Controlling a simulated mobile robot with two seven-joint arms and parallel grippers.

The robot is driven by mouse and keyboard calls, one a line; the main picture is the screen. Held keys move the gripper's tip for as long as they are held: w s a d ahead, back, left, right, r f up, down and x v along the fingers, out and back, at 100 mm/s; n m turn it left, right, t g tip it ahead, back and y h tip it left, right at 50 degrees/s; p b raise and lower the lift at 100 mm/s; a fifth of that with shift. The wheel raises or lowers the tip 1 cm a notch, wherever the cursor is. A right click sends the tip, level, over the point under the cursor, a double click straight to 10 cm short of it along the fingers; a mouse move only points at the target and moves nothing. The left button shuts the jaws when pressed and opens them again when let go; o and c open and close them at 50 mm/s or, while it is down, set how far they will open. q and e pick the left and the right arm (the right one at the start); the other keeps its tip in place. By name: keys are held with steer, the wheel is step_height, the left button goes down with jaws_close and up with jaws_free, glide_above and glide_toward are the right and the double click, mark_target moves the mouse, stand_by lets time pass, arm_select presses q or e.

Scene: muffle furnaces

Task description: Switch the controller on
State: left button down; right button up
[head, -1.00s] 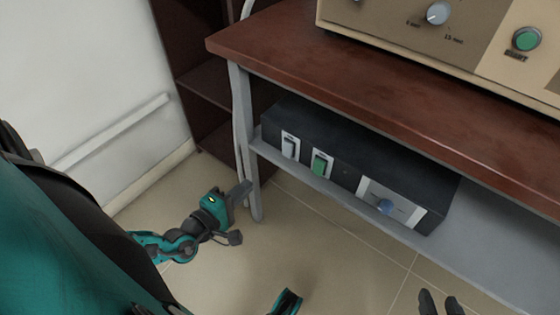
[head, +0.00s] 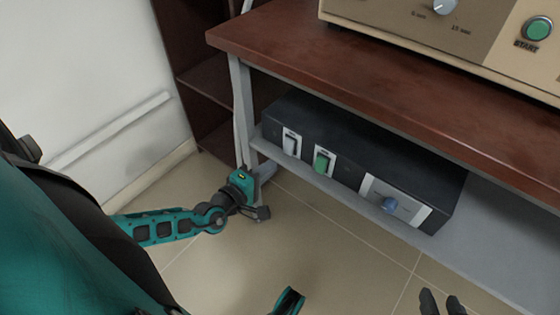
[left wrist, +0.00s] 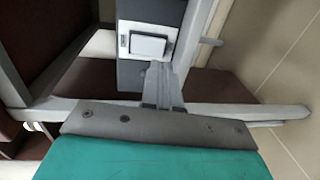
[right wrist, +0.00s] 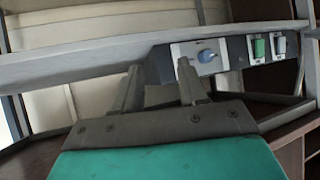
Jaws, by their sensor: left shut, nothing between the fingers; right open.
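The controller (head: 350,155) is a long dark box on the shelf under the table. Its front has a white rocker switch (head: 291,144) at the left, a green switch (head: 323,162) and a blue knob (head: 389,205) on a pale plate. My left gripper (head: 267,172) is shut and empty, low by the table's left leg. In the left wrist view, its fingertips (left wrist: 160,68) appear just below the white switch (left wrist: 148,46); I cannot tell whether they touch it. My right gripper (head: 442,302) is open and empty at the bottom; the right wrist view shows its spread fingers (right wrist: 158,75).
The brown tabletop (head: 330,85) overhangs the controller. A beige furnace panel (head: 480,30) stands on it. The grey shelf edge (head: 330,188) and table leg (head: 241,110) are close to my left gripper. A dark bookcase (head: 200,80) stands behind. The tiled floor in front is clear.

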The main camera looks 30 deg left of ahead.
mark_target(288, 153)
arm_select(q)
steer(key=w, duration=0.1)
steer(key=w+b, duration=0.1)
steer(key=w, duration=0.3)
steer(key=shift+w+d+f, duration=0.2)
steer(key=shift+f, duration=0.2)
arm_select(e)
steer(key=shift+w+a+f, duration=0.1)
steer(key=shift+a+f, duration=0.25)
steer(key=shift+f, duration=0.05)
arm_select(q)
steer(key=shift+d, duration=0.1)
arm_select(e)
steer(key=shift+a+r, duration=0.1)
steer(key=shift+r, duration=0.05)
